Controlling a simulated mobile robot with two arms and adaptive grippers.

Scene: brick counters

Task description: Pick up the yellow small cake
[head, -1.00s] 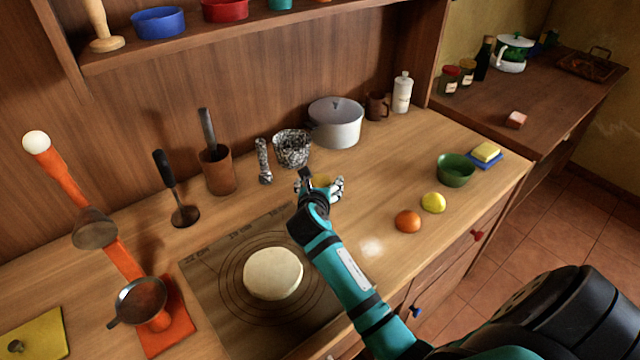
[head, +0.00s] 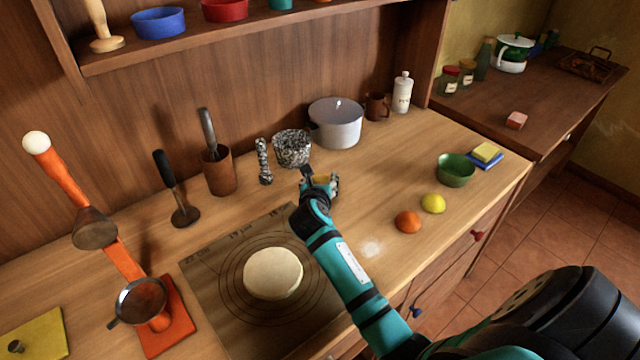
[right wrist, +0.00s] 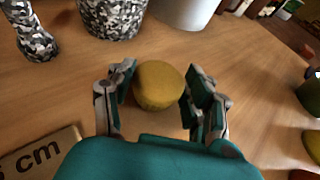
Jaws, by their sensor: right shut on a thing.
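The yellow small cake (right wrist: 159,84) is a round, mustard-coloured cake between the fingers of my right gripper (right wrist: 160,90) in the right wrist view. In the head view, a small part of the cake (head: 320,178) shows at the tip of the right gripper (head: 321,184), the rest hidden by the gripper. The right gripper is shut on the cake, with a finger on each side. I cannot tell whether the cake touches the counter. My left gripper is not in view.
The speckled bowl (head: 292,148) and grey pot (head: 336,122) stand behind the gripper. A dough disc (head: 273,273) lies on the baking mat (head: 210,262) at front left. An orange (head: 408,221), lemon (head: 433,203) and green bowl (head: 456,170) are to the right.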

